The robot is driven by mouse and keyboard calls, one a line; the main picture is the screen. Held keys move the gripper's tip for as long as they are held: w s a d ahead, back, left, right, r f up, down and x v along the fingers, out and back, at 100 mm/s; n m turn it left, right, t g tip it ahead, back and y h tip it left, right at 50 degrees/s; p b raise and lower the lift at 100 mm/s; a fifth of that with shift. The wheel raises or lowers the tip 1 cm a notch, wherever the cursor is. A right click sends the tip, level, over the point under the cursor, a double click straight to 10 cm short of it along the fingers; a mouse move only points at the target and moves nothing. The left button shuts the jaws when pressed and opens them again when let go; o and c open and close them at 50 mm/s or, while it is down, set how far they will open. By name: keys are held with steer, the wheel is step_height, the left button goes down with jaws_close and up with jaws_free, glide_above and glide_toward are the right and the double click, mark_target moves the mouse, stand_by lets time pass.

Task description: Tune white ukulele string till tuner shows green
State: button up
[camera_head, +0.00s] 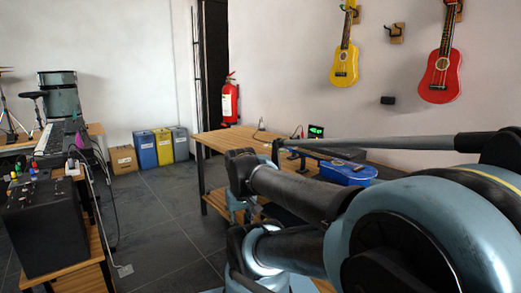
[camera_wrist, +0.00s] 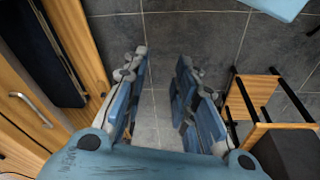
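No white ukulele shows in either view. My gripper (camera_wrist: 161,60) is open and empty in the wrist view, with both fingers apart over grey floor tiles. It is away from any ukulele in that view. My arm fills the lower right of the head view.
A yellow ukulele (camera_head: 344,66) and a red ukulele (camera_head: 440,76) hang on the wall. The wooden table (camera_head: 225,139) has bare room at its left. A black speaker (camera_head: 42,225) stands left. A wooden frame (camera_wrist: 246,105) is right of my gripper, wooden furniture (camera_wrist: 22,75) left.

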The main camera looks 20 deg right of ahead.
steer(key=w+d+r+n+h, duration=0.3)
steer(key=w+d, duration=0.1)
steer(key=w, duration=0.4)
steer(key=w+d+r+n+h, duration=0.3)
steer(key=w+d+n, duration=0.1)
steer(key=w, duration=0.5)
steer(key=w+d+r+n+h, duration=0.3)
steer(key=w+d+r, duration=0.1)
steer(key=w, duration=0.4)
steer(key=w+a+f+n+t+h, duration=0.15)
steer(key=w+n+t+h, duration=0.5)
steer(key=w, duration=1.45)
steer(key=w+d+n+g, duration=0.1)
steer(key=w+d, duration=0.1)
steer(key=d, duration=0.3)
steer(key=w+d+n, duration=0.1)
steer(key=w+d, duration=0.1)
steer(key=d, duration=0.3)
steer(key=w+d+n+g+h, duration=0.1)
steer(key=w+d, duration=0.1)
steer(key=d, duration=0.3)
steer(key=shift+d+r+g, duration=0.25)
steer(key=shift+d+g, duration=0.1)
jaws_close()
